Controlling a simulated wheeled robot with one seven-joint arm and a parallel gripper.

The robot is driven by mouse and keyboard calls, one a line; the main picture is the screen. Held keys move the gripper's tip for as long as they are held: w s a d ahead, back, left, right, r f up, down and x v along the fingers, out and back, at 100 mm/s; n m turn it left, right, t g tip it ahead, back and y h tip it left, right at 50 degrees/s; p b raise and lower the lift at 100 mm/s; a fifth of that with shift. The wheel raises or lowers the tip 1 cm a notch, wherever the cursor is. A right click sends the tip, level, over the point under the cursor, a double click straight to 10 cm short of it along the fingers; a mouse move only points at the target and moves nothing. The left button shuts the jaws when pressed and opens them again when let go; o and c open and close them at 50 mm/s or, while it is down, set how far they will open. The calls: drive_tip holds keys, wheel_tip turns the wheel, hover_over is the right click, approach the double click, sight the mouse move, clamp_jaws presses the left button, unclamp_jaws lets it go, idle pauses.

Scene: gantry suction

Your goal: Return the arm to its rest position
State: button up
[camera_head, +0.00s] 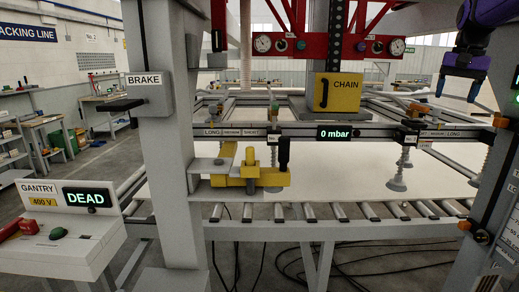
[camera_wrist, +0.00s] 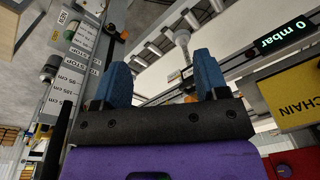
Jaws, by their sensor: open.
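My gripper (camera_head: 457,94) hangs at the upper right of the head view, on the purple end of my arm (camera_head: 487,22). Its two blue fingers point down, apart, with nothing between them. In the wrist view the gripper (camera_wrist: 162,68) shows both blue fingers spread, with a suction cup stem (camera_wrist: 182,42) and rail seen beyond the gap. The gripper is to the right of the yellow CHAIN box (camera_head: 338,93) and apart from it. The rest of my arm is mostly out of view.
A gantry frame with a grey BRAKE post (camera_head: 165,160) stands ahead, over a roller conveyor (camera_head: 330,212). Suction cups (camera_head: 397,185) hang over a pale sheet (camera_head: 340,180). The vacuum display (camera_head: 338,133) reads 0 mbar. The GANTRY panel display (camera_head: 86,197) reads DEAD.

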drive_tip(key=s+a+n+t, duration=0.1)
drive_tip(key=s+a+n, duration=0.1)
drive_tip(key=s+a, duration=0.75)
drive_tip(key=s+a+f+n+t, duration=0.1)
drive_tip(key=s+a+f, duration=0.2)
drive_tip(key=s, duration=0.4)
drive_tip(key=s+a+f+n+t, duration=0.1)
drive_tip(key=s+a+f+n, duration=0.1)
drive_tip(key=s+a+f, duration=0.2)
drive_tip(key=s+a+f+n+t, duration=0.1)
drive_tip(key=s+a+f, duration=0.3)
drive_tip(key=s, duration=0.6)
drive_tip(key=shift+s+a+f+n, duration=0.25)
drive_tip(key=shift+s+a+n, duration=0.25)
drive_tip(key=shift+a, duration=0.6)
drive_tip(key=shift+w, duration=0.1)
